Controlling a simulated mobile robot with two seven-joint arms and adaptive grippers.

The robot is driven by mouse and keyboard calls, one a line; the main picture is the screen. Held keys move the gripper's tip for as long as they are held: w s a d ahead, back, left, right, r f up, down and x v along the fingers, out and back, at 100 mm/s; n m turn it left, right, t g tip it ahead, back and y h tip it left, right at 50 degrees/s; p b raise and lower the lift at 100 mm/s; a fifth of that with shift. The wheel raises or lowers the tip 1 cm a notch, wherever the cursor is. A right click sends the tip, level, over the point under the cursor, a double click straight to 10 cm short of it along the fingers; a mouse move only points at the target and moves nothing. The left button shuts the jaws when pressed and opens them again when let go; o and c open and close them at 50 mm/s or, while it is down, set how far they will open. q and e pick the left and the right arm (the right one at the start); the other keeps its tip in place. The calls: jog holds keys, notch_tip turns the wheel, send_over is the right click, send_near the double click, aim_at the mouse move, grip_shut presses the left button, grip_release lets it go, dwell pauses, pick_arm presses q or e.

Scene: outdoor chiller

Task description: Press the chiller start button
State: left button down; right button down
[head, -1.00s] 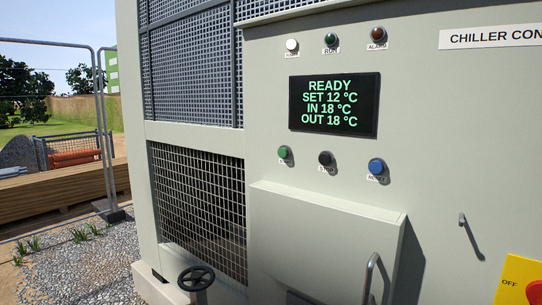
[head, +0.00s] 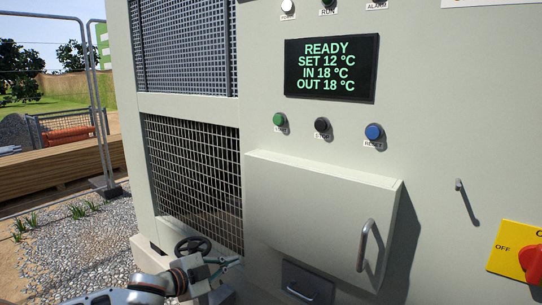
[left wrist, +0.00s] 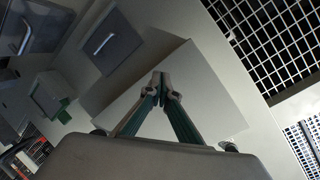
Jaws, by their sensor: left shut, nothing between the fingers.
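The green button (head: 279,119) is on the chiller panel, below the dark display (head: 331,67), leftmost in a row of three. Its small label is too blurred to read surely. The display reads READY, SET 12 °C, IN 18 °C, OUT 18 °C. My left gripper (head: 236,262) is at the bottom of the head view, well below the green button and apart from it. Its fingers are shut and empty. In the left wrist view the closed fingertips (left wrist: 160,79) point at the pale cabinet; the green button cannot be made out there. My right gripper is not in view.
A black button (head: 321,124) and a blue button (head: 373,132) sit right of the green one. A protruding box (head: 310,207) with a handle (head: 364,246) juts out below them. A black handwheel (head: 192,246) is by my left gripper. A red switch (head: 532,262) is far right.

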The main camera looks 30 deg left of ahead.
pick_arm(q)
jog(key=w+r+m+t+b, duration=0.1)
jog(key=w+r+m, duration=0.1)
jog(key=r, duration=1.6)
jog(key=w+d+r+m+t, duration=0.1)
jog(key=r+m, duration=0.4)
jog(key=r, duration=1.4)
jog(key=shift+w+r+t+b, duration=0.25)
jog(key=shift+w+t+b, duration=0.2)
jog(key=shift+t, duration=0.25)
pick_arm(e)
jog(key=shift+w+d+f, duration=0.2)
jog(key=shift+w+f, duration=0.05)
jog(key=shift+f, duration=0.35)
pick_arm(q)
jog(key=shift+d, duration=0.15)
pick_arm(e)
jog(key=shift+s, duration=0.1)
